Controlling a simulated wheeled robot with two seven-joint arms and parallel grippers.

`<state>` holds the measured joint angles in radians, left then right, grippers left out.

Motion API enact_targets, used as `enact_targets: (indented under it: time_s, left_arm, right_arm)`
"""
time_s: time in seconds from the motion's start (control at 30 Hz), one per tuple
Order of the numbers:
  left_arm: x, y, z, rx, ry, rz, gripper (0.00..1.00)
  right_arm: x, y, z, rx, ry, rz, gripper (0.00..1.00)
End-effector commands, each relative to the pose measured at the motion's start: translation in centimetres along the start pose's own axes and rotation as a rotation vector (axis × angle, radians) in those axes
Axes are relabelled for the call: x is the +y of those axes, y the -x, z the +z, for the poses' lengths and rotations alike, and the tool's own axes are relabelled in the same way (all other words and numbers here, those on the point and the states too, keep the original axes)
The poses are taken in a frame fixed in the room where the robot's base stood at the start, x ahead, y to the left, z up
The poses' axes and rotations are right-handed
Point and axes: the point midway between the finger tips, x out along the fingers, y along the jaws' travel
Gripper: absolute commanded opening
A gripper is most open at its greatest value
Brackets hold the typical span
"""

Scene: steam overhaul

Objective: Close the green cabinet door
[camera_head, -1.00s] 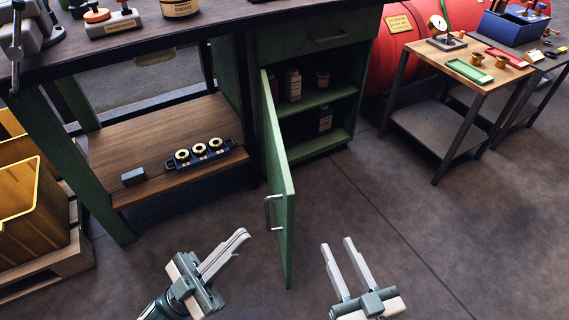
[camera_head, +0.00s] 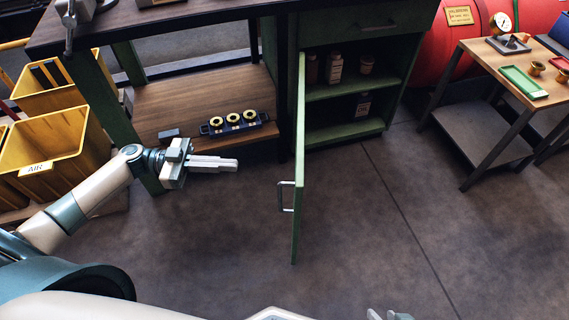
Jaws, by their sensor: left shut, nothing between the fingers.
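The green cabinet door (camera_head: 299,175) stands open, swung out toward me and seen nearly edge-on. Its metal handle (camera_head: 284,196) is on the left face. The green cabinet (camera_head: 345,115) behind it shows its open shelves. My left gripper (camera_head: 237,164) is shut and empty, to the left of the door, its fingers pointing right toward it with a clear gap. Only a small piece, likely of my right gripper (camera_head: 388,315), shows at the bottom edge; its fingers cannot be made out.
Bottles (camera_head: 334,68) and jars stand inside the cabinet. A wooden shelf (camera_head: 190,98) with a valve block (camera_head: 234,123) lies behind my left gripper. Yellow bins (camera_head: 60,150) are at the left, a side table (camera_head: 510,75) at the right. The floor right of the door is clear.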

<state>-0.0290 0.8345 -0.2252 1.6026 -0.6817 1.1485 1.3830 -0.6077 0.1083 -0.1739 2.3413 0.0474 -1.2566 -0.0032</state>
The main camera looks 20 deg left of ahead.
Motion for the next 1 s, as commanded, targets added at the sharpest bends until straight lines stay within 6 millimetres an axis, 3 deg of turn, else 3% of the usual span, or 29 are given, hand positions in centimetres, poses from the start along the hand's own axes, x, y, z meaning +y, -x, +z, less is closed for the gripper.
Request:
enact_targets:
  time_s: [0.27, 0.47, 1.0]
  left_arm:
    - [0.0, -0.4, 0.0, 0.002, -0.001, 0.000, 0.00]
    - [0.1, -2.0, -0.1, 0.004, -0.002, 0.001, 0.00]
    - [0.0, -10.9, -0.1, 0.005, -0.003, 0.000, 0.00]
  right_arm:
    - [0.0, 0.0, 0.0, 0.000, 0.000, 0.000, 0.31]
    - [0.1, 0.1, 0.1, -0.007, 0.000, 0.003, 0.31]
    - [0.8, 0.3, 0.8, -0.052, -0.002, 0.022, 0.31]
